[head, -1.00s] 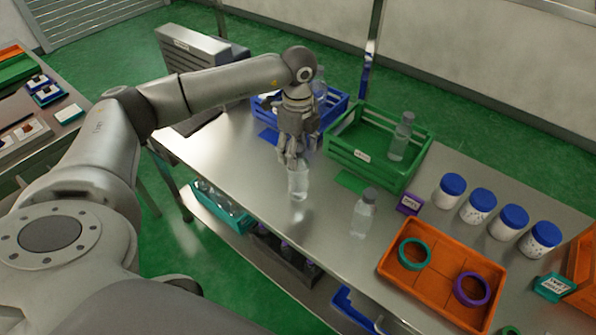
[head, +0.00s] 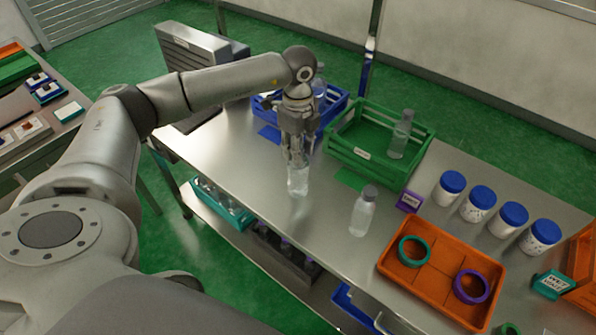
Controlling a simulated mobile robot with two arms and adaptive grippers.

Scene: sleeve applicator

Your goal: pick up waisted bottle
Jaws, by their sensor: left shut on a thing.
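My left gripper (head: 294,150) points down over the metal table and is shut on a clear waisted bottle (head: 298,180). The bottle is upright; its top is hidden between the fingers. Its lower part shows below them, at or just above the tabletop; I cannot tell which. Another clear bottle with a grey cap (head: 363,212) stands on the table to the right. A third clear bottle (head: 401,135) stands in the green crate. My right gripper is not in view.
Behind my gripper is a blue crate (head: 335,108) with a bottle in it. The green crate (head: 372,180) stands to its right. An orange tray (head: 428,297) holds a teal ring and a purple ring. Several blue-lidded white jars (head: 478,205) line the right side. The table front (head: 235,165) is clear.

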